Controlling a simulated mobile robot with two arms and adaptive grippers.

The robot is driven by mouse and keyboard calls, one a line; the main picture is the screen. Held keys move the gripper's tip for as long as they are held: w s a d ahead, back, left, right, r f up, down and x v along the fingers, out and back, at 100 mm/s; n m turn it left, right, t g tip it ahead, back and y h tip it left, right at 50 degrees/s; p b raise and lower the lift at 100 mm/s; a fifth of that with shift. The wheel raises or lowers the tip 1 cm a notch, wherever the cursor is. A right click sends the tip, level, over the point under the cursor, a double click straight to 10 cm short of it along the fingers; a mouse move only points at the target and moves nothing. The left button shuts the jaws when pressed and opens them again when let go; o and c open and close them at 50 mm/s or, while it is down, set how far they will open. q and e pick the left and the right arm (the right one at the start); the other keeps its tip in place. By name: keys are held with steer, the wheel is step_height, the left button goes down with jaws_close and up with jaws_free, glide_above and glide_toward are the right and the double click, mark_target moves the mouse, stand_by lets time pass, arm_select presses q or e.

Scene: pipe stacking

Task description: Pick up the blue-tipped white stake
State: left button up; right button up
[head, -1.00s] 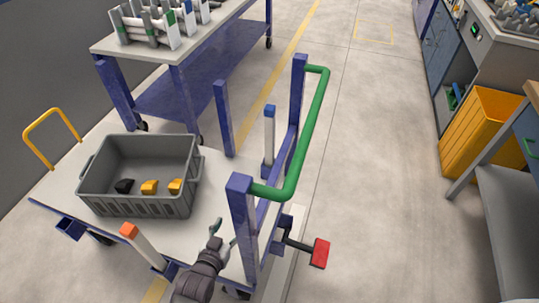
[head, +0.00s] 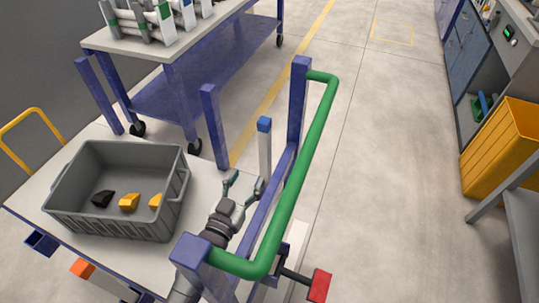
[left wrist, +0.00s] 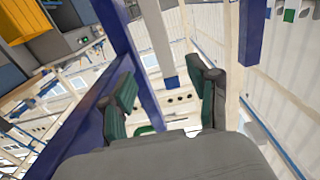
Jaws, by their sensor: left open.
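The blue-tipped white stake (head: 265,152) stands upright at the cart's right end, beside the blue end frame, in the head view. Its base is hidden behind my left gripper (head: 246,182). That gripper is open and empty, just in front of the stake and lower than its blue tip. In the left wrist view, the stake (left wrist: 156,32) shows beyond the open fingers (left wrist: 162,80), with its blue end lined up with the gap between them. I cannot tell whether a finger touches it. My right gripper is not in view.
The green handle (head: 305,170) and blue posts (head: 299,100) stand close to the right of the gripper. A grey crate (head: 110,222) with black and yellow pieces sits left on the cart. An orange-tipped stake (head: 110,284) is at the front edge. Another cart (head: 205,85) stands behind.

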mark_target(263, 147)
arm_select(q)
steer(key=b+x, duration=0.1)
steer(key=x, duration=0.7)
steer(key=shift+w+d+r, duration=0.15)
steer(key=shift+w+r, duration=0.05)
steer(key=shift+w, duration=0.25)
steer(key=x, duration=0.4)
steer(key=shift+w+r+b, duration=0.15)
steer(key=shift+w+b, duration=0.1)
steer(key=shift+b, duration=0.15)
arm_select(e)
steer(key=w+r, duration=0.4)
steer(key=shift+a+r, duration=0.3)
arm_select(q)
steer(key=shift+r, duration=0.1)
jaws_close()
